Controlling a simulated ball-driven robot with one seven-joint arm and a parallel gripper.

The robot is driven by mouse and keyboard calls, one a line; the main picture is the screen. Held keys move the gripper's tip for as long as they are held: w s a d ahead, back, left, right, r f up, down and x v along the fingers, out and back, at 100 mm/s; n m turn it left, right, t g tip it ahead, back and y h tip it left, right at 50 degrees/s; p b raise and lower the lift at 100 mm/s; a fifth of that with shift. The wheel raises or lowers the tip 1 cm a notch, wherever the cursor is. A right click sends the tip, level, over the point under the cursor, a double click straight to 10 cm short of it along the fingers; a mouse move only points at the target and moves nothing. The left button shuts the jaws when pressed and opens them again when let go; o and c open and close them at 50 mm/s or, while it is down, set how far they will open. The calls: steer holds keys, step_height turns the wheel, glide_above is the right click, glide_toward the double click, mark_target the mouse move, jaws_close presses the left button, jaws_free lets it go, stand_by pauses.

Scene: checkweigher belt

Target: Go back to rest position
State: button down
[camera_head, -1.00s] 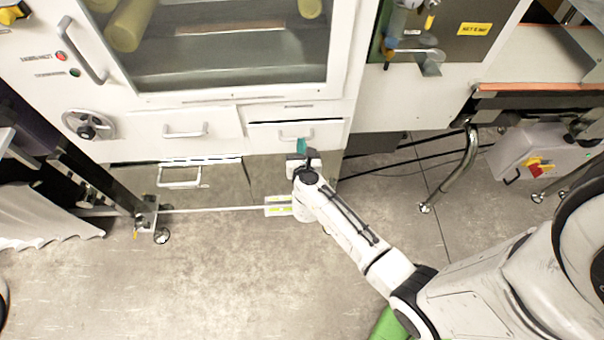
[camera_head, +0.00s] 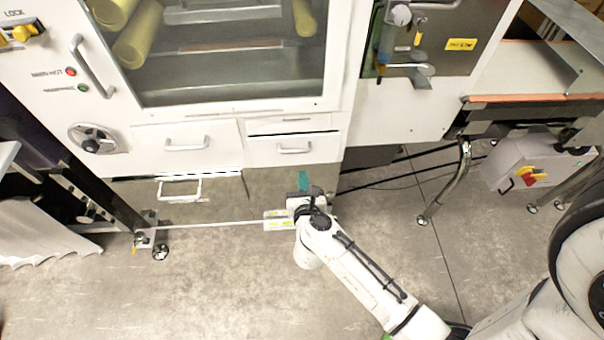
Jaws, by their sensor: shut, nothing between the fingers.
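My gripper (camera_head: 304,182) is at the end of my white arm, in the middle of the head view. Its teal fingertips point up the picture, toward the white machine front. The gripper is shut and empty. It hangs in front of and apart from the drawer with a handle (camera_head: 294,149). The fingers are small in this view, and my wrist hides part of the floor behind it.
A metal leg (camera_head: 450,185) and a grey box with a red-yellow switch (camera_head: 520,165) stand right. Open floor (camera_head: 190,285) lies lower left.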

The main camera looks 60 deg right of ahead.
steer(key=shift+s+a+r, duration=0.35)
